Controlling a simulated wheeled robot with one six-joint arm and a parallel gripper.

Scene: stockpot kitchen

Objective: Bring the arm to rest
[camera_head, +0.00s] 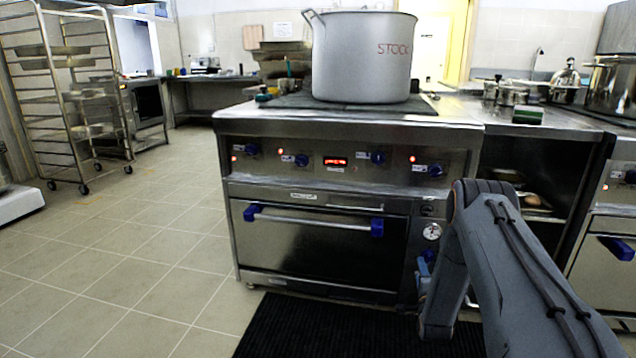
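My arm is bent in front of the right part of the stove (350,180), with its elbow raised near the right end of the stove front. Its lower part hangs down beside the oven's gauge. I see nothing held.
A large pot marked STOCK (362,58) stands on the stove top. A black mat (300,328) lies on the floor before the oven. A wheeled rack (65,100) stands at the left. The tiled floor (140,250) at left is clear. A counter (560,120) runs right.

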